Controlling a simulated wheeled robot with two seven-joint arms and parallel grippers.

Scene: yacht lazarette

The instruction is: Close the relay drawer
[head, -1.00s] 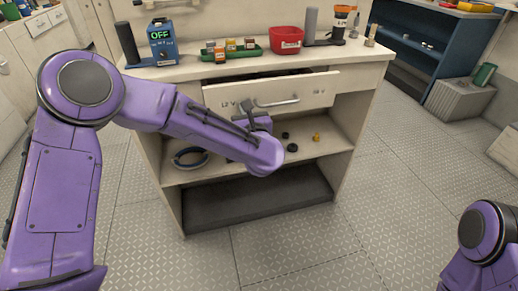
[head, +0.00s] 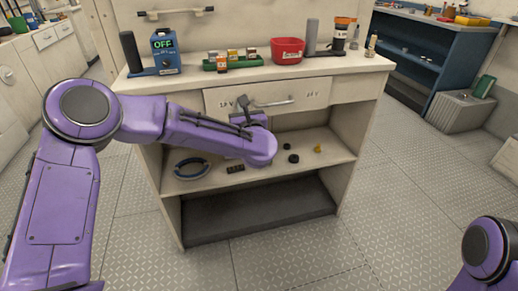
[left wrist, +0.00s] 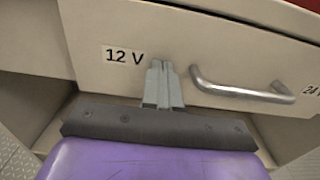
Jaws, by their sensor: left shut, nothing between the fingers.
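The relay drawer (head: 300,94) is a cream front under the worktop, labelled "12 V" on the left and "24 V" on the right, with a grey bar handle. It now looks about flush with the cabinet in the head view. In the left wrist view the drawer front (left wrist: 180,40) fills the top, with its handle (left wrist: 240,90) to the right of my gripper. My left gripper (head: 244,101) is shut and empty, its tips (left wrist: 160,68) at the drawer front between the "12 V" label and the handle; contact cannot be told for certain. My right gripper is out of view.
The worktop (head: 345,66) above holds a blue meter (head: 165,52), a green tray (head: 231,66) of small relays, a red bin (head: 288,50) and bottles. The open shelf below holds a blue strap ring (head: 192,168) and small parts. Floor in front is clear.

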